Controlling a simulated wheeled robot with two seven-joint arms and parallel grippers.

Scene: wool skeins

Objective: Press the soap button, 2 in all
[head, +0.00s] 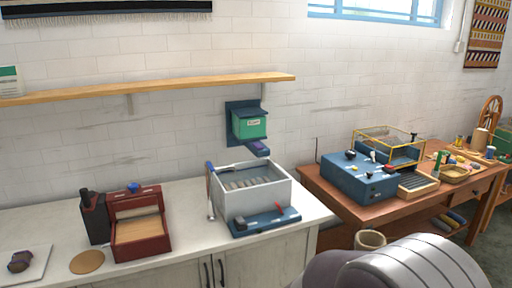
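A green box (249,124) with a small white label hangs on the white brick wall on a dark blue backing plate. It looks like a soap dispenser. A purple piece (258,147) on a dark blue arm juts out below it, over the back of a white basin (249,201). I cannot tell for sure which part is the soap button. Neither of my grippers shows in the head view. A rounded grey part at the bottom right looks like part of my own arm.
A dark red box (140,245) and a black container (95,218) stand on the white counter (190,205), left of the basin. A blue plate (263,223) lies before the basin. A wooden shelf (160,86) runs above. A blue machine (357,179) stands on the wooden table at right.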

